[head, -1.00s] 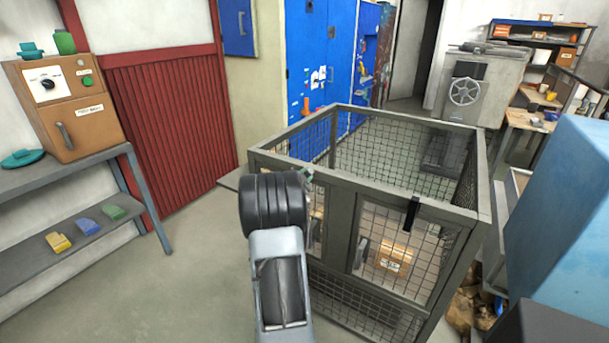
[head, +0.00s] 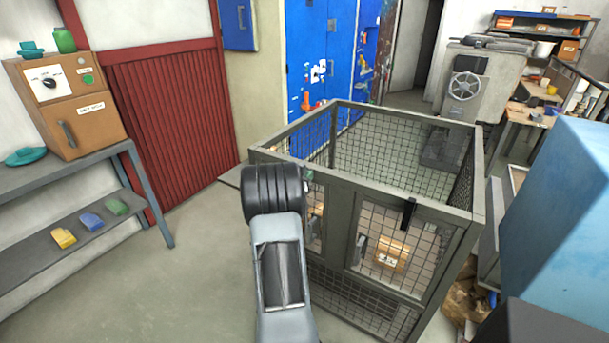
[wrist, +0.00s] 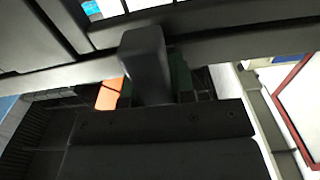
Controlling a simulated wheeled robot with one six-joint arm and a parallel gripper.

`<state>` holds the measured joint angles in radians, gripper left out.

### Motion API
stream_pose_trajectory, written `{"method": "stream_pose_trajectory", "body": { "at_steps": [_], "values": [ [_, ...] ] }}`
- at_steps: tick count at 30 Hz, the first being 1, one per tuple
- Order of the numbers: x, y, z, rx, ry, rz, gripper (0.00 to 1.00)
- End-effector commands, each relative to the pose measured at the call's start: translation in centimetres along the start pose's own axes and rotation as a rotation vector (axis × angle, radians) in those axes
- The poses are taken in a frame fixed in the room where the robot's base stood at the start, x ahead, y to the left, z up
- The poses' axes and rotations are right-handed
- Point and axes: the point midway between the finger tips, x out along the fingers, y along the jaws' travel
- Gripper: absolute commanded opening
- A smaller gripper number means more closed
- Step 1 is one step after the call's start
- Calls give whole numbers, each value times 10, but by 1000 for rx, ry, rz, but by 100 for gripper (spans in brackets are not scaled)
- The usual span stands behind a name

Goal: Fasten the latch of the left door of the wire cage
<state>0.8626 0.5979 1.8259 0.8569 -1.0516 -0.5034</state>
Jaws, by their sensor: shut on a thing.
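The wire cage (head: 478,214) is a grey mesh box standing on the floor in the head view, its top open. My arm hides most of its left door (head: 314,231). My gripper (head: 308,180) is at the upper front of that door, mostly behind my own wrist. In the wrist view, a dark upright handle (wrist: 145,62), which looks like the left door's latch, stands at my gripper (wrist: 150,88) in front of the cage's frame bar (wrist: 230,45). My gripper is shut on it. Whether the latch is engaged cannot be told.
The right door has a black latch (head: 408,213) on its top rail. A labelled orange-brown box (head: 391,254) shows inside the cage. A shelf bench (head: 120,151) with a brown oven (head: 85,118) stands left. A large blue box (head: 565,215) is close on the right. Floor is clear at front left.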

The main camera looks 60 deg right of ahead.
Motion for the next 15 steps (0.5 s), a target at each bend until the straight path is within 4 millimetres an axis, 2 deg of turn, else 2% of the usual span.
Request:
{"method": "stream_pose_trajectory", "body": {
  "at_steps": [15],
  "values": [
    [0,0,1,-36,-1,0,0]
  ]
}}
